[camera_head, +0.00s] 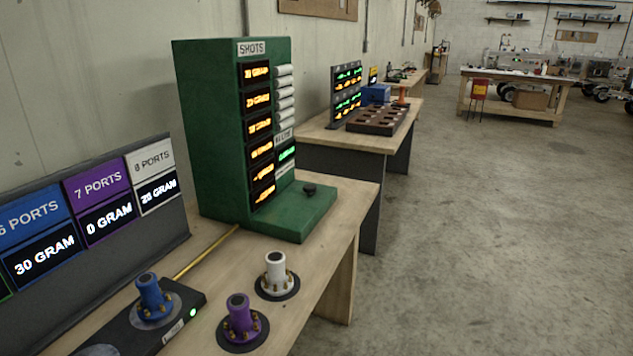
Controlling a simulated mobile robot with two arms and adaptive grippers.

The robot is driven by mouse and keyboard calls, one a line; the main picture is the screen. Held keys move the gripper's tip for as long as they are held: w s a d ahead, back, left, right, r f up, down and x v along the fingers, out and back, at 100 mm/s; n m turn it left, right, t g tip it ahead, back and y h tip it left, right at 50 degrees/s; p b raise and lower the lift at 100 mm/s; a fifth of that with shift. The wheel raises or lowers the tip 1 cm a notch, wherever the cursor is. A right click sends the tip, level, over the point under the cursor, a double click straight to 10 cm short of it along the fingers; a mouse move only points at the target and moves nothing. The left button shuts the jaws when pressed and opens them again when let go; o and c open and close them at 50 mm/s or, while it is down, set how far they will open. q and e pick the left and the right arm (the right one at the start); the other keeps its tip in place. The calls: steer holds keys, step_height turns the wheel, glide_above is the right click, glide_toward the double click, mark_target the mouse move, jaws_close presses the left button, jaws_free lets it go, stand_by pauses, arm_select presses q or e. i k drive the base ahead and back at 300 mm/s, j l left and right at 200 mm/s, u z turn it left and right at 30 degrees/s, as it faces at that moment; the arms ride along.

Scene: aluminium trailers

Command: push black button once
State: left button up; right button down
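A small round black button (309,188) sits on the flat base of a tall green machine (212,130), on the near wooden table. The machine's front carries a SHOTS label, a column of lit orange displays, one green display and a stack of white cylinders. Nothing covers the button. Neither of my grippers shows in the head view.
The near table (330,240) also holds blue (149,292), purple (239,312) and white (276,266) flanged ports, a brass rod and a port display panel (60,245). A second table (345,138) stands behind. The concrete floor (480,240) to the right is clear.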

mark_target(310, 188)
steer(key=i+l+u, duration=0.35)
steer(key=l, duration=0.3)
steer(key=i+l+u, duration=0.4)
steer(key=l, duration=0.35)
steer(key=i+l+u, duration=0.15)
steer(key=l, duration=0.3)
